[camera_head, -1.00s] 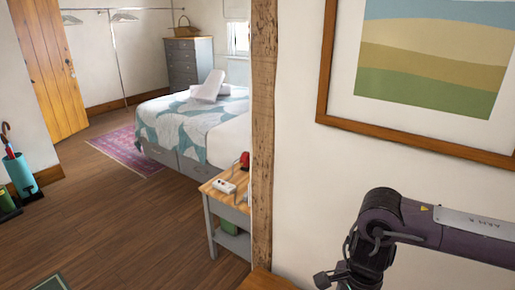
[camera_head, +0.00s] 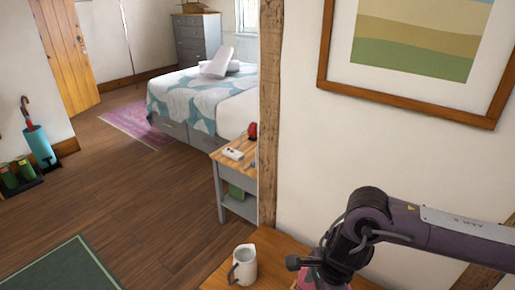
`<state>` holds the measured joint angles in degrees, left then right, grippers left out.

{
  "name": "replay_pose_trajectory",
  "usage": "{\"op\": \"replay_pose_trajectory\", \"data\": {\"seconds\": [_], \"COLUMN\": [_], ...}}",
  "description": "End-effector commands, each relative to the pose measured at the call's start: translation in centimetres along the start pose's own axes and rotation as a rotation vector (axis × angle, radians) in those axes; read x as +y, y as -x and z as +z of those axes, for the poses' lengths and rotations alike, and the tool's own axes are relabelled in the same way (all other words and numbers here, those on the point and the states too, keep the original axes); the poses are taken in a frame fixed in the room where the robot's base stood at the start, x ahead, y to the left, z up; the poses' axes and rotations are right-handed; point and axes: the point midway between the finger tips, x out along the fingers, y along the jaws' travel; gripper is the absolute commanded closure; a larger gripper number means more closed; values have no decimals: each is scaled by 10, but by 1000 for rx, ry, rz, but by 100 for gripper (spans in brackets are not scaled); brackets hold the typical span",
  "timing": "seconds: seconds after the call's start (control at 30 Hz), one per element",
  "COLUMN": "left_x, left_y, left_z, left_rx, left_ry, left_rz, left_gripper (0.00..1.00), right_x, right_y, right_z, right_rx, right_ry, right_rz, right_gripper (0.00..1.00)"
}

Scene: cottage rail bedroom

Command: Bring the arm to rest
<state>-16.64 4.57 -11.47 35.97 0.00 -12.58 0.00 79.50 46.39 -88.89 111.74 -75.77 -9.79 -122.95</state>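My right arm (camera_head: 400,222) comes in from the right in the head view and bends down at the elbow at the lower right. Its forearm points down over a wooden surface, and its gripper is not visible, being below the frame edge or hidden by the arm. My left arm and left gripper are not in view. A pink thing (camera_head: 309,279) shows in part beside the forearm at the bottom edge; I cannot tell what it is.
A grey-white jug (camera_head: 243,266) stands on the wooden top (camera_head: 275,252), left of my arm. A wooden post (camera_head: 270,110) and framed picture (camera_head: 410,85) are close. Beyond are a side table (camera_head: 235,205), bed (camera_head: 200,100) and umbrella stand (camera_head: 40,146). The floor (camera_head: 140,205) is largely clear.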

Motion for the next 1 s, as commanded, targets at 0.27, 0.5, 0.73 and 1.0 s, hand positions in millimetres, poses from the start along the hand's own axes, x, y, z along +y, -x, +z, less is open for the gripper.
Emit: {"op": "replay_pose_trajectory", "data": {"seconds": [0.27, 0.5, 0.73, 1.0], "left_x": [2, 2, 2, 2], "left_y": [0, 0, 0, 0], "left_z": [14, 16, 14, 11], "left_rx": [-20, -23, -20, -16], "left_ry": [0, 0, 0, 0], "left_rz": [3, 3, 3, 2], "left_gripper": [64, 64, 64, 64], "right_x": [13, 18, -7, -16], "right_y": [-19, 11, 59, 55], "right_z": [101, 212, 227, 121], "right_rx": [-249, -655, -971, 1084], "right_ry": [-256, -875, -1730, 2913], "right_rz": [-75, -53, 120, -355], "right_gripper": [35, 35, 35, 35]}}
